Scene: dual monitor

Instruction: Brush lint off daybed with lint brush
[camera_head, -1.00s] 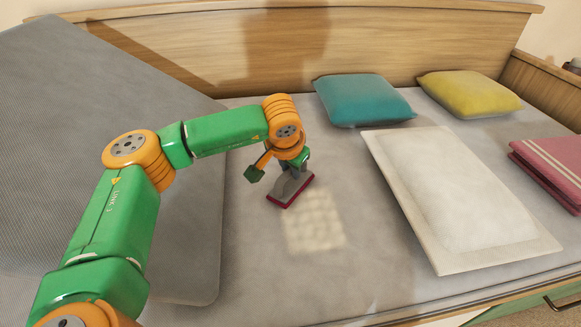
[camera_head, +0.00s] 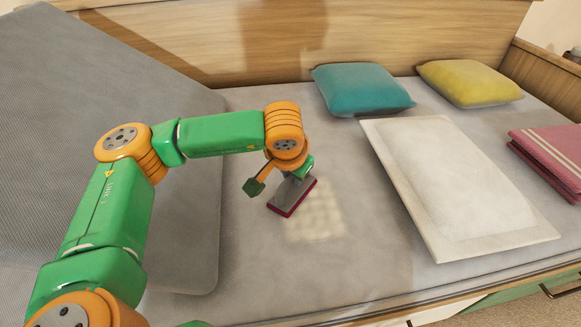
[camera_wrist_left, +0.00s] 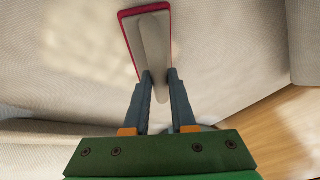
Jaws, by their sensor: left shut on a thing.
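A lint brush (camera_head: 288,200) with a grey back and a dark red edge is at the far-left corner of a pale lint patch (camera_head: 315,213) on the grey daybed (camera_head: 350,270). My left gripper (camera_head: 297,178) is shut on the brush's handle. In the left wrist view the brush (camera_wrist_left: 133,25) extends ahead of the fingers (camera_wrist_left: 160,78), which close on its grey handle. The brush is low over the daybed; I cannot tell whether it touches the fabric. My right gripper is not in view.
A folded pink blanket (camera_head: 550,155) is at the right. A large grey cushion (camera_head: 185,235) leans at the left. A wooden backrest (camera_head: 290,40) bounds the rear.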

